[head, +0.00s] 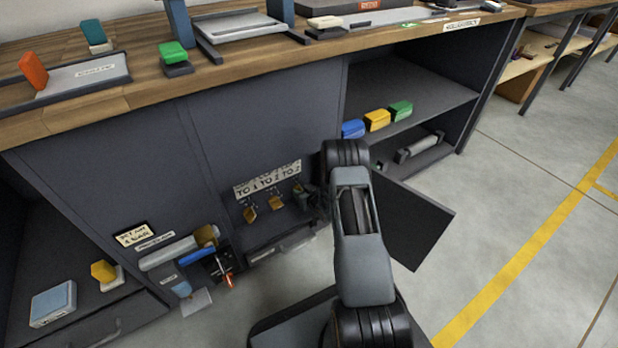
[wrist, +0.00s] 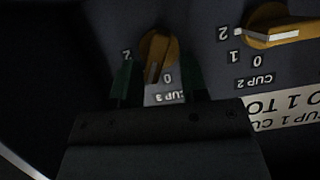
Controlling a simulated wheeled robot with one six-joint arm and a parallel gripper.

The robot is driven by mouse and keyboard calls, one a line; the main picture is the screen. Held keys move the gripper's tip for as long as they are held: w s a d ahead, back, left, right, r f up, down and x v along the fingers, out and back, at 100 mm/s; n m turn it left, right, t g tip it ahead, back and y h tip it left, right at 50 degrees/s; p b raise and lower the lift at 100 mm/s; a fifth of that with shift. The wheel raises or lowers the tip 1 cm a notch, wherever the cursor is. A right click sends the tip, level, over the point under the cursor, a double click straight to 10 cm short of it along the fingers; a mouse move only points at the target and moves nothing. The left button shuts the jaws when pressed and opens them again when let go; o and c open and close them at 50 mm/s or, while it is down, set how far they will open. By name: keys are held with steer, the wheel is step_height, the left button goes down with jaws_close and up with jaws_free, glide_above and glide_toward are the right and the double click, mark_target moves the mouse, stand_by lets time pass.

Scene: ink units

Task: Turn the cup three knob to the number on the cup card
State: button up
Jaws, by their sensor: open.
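The cup three knob (wrist: 158,48) is orange with a white pointer line, above the label CUP 3 in the wrist view. Its line points downward in that picture, between the 2 on the left and the 0 at lower right; no 1 shows there. My gripper (wrist: 160,72) is open, its green fingers on either side of the knob's lower part; I cannot tell whether they touch it. In the head view my arm mostly hides the gripper. The cup card (head: 268,180) above the knobs reads TO 1 TO 2 TO 2 on its lower line; its upper line is hard to read.
The cup two knob (wrist: 272,28) is close beside, and another orange knob (head: 250,214) sits further left. An open dark door (head: 415,228) stands right of my arm. Blue, yellow and green blocks (head: 377,120) sit on the shelf. Floor at right is clear.

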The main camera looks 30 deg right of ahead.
steer(key=shift+s+r+n, duration=0.25)
steer(key=shift+n, duration=0.15)
steer(key=p+v, duration=0.6)
steer(key=v, duration=0.7)
step_height(320, 180, up, 11)
steer(key=w+a+g+h, duration=0.1)
steer(key=w+g+h, duration=0.1)
steer(key=g, duration=0.2)
steer(key=s+a+r+m+g+h+b, duration=0.1)
steer(key=s+a+r+g, duration=0.2)
steer(key=s+a+r, duration=0.3)
steer(key=shift+s+r+g, duration=0.3)
steer(key=shift+s+r, duration=0.15)
steer(key=shift+r, duration=1.8)
